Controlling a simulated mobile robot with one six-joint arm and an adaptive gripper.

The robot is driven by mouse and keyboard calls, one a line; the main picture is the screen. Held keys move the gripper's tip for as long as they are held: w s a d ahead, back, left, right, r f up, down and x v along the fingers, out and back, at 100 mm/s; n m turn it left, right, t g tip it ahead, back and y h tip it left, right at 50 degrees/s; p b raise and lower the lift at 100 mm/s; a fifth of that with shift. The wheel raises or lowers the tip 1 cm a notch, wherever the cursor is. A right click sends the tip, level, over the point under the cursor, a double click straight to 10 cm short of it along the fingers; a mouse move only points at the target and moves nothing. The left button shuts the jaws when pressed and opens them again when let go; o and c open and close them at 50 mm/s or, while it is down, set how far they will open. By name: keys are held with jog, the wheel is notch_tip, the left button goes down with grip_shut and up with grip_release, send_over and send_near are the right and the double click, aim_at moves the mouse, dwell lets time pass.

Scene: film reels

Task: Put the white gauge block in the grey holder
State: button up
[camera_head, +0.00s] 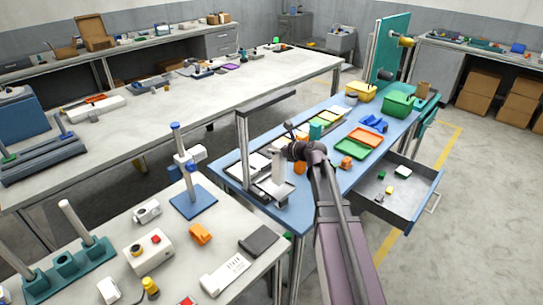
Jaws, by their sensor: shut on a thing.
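My gripper (281,158) is over the left part of the blue-topped bench, at the end of my dark arm. It is shut on a pale, upright block-like thing (278,167), small and partly hidden, which may be the white gauge block. Just below it is a low grey piece (282,194) on the bench, which may be the grey holder. I cannot tell whether the pale thing touches it. Another small white block (402,172) lies in the open drawer (378,196).
A grey post frame (243,150) with an overhead bar stands close left of my gripper. Green (350,148) and orange trays (367,136) lie to the right, with yellow (361,91) and green bins (399,103) at the back. The drawer sticks out on the right.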

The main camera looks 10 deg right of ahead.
jog(key=shift+w+a+f+b, duration=0.1)
jog(key=shift+w+f+b, duration=0.1)
jog(key=shift+f+b, duration=0.4)
jog(key=shift+w+a+f+b, duration=0.1)
jog(key=shift+w+f+b, duration=0.05)
jog(key=shift+f+b, duration=0.5)
jog(key=shift+w+a+f+b, duration=0.1)
jog(key=shift+w+f+b, duration=0.1)
jog(key=shift+f+b, duration=0.4)
jog(key=shift+f, duration=0.15)
jog(key=o, duration=1.4)
jog(key=shift+r, duration=0.2)
jog(key=p+v, duration=0.4)
jog(key=v, duration=0.8)
jog(key=shift+r+p, duration=0.1)
jog(key=shift+p, duration=0.2)
